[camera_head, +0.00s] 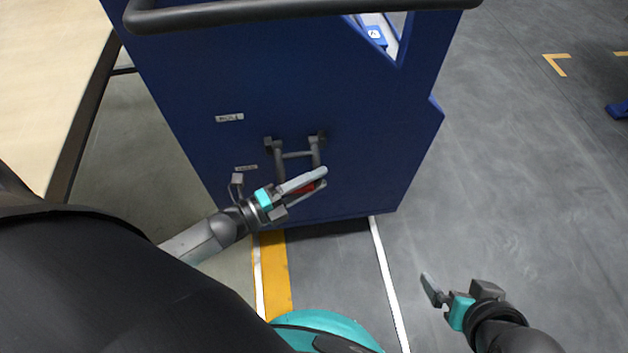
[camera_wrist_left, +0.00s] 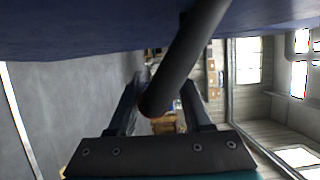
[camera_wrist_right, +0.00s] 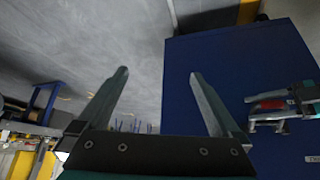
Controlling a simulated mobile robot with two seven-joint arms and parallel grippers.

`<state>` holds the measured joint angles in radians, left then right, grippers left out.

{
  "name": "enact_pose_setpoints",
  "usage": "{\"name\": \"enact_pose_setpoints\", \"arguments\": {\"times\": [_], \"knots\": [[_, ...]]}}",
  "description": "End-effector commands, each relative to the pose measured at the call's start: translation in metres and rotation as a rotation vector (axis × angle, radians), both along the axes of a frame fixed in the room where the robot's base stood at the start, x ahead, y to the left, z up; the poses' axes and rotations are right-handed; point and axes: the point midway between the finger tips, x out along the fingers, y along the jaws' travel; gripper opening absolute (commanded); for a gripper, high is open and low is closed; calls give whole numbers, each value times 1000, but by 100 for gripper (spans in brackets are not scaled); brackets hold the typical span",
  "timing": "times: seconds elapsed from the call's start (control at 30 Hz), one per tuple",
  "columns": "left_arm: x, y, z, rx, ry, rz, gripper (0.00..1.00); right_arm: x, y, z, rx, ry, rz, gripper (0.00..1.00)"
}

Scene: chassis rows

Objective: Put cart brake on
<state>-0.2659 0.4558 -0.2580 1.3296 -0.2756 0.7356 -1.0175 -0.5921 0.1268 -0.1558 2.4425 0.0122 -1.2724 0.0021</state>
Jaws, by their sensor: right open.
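The blue cart (camera_head: 300,85) stands in front of me. Its panel carries a dark brake lever frame (camera_head: 297,154) with two arms and a crossbar, hanging down from two pivots. My left gripper (camera_head: 312,186) is at the frame's lower end, with a red part (camera_head: 306,188) between its fingers. In the left wrist view a dark lever bar (camera_wrist_left: 185,60) comes down between the fingers (camera_wrist_left: 162,90). Whether they press on it I cannot tell. My right gripper (camera_head: 437,291) is open and empty, low at the right, apart from the cart; its fingers (camera_wrist_right: 158,75) are spread.
A dark push bar (camera_head: 300,10) crosses the cart's top. Two small labels (camera_head: 230,117) are on the panel; I cannot read them. A pale table (camera_head: 45,75) is at the left. Yellow tape (camera_head: 274,270) and white lines mark the floor.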

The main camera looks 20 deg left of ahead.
Motion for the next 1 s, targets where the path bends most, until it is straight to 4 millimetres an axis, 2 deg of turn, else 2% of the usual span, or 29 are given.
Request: {"name": "enact_pose_setpoints", "arguments": {"times": [0.03,0.1,0.13,0.37,0.53,0.7,1.0], "knots": [[5,8,-1,6,5,20,50,0,0,0,0,0,0,100],[4,8,-1,6,5,19,57,0,0,0,0,0,0,100],[4,8,-1,6,5,19,58,0,0,0,0,0,0,100],[3,7,-1,7,6,17,58,0,0,0,-1,0,0,100],[-6,11,-2,8,9,15,58,-5,-4,1,-13,33,-5,100],[-25,23,-1,9,10,13,58,-16,-16,7,-45,109,-27,100],[-78,57,0,7,5,12,58,-17,-18,-14,-57,166,-32,100]]}}
